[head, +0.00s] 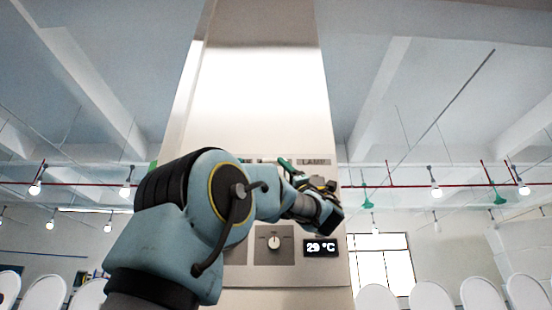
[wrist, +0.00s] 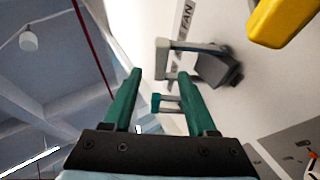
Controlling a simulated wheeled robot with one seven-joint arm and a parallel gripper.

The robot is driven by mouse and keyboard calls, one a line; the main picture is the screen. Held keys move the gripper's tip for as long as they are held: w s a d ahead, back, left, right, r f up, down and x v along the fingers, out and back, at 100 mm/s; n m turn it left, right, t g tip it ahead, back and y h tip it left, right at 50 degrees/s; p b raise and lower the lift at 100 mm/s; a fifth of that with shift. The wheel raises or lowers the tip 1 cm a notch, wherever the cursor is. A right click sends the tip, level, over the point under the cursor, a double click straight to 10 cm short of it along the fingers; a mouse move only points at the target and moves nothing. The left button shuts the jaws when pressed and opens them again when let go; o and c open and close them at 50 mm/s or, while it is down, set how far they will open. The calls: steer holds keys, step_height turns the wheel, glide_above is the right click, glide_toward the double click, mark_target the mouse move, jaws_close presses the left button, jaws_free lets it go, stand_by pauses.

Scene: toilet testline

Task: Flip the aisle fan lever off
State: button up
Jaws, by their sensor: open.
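The fan lever (wrist: 190,46) shows in the wrist view as a pale grey, U-shaped handle on a dark block (wrist: 218,71), beside a label ending in "FAN" (wrist: 186,18). My gripper (wrist: 160,76) is open, with its two green fingers apart. The right fingertip overlaps the near end of the handle in the picture; I cannot tell whether they touch. In the head view my gripper (head: 286,166) is at the panel, left of the "LAMP" label (head: 313,161), and my arm hides the fan lever.
A pale column (head: 262,100) carries the panel, with a knob (head: 274,243) and a 29 °C display (head: 321,247) lower down. A yellow part (wrist: 281,20) juts in at the wrist view's upper right. A small teal-and-grey piece (wrist: 166,103) shows between my fingers.

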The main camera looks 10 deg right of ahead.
mark_target(276, 164)
steer(key=shift+p+x, duration=1.15)
steer(key=shift+x, duration=1.1)
jaws_close()
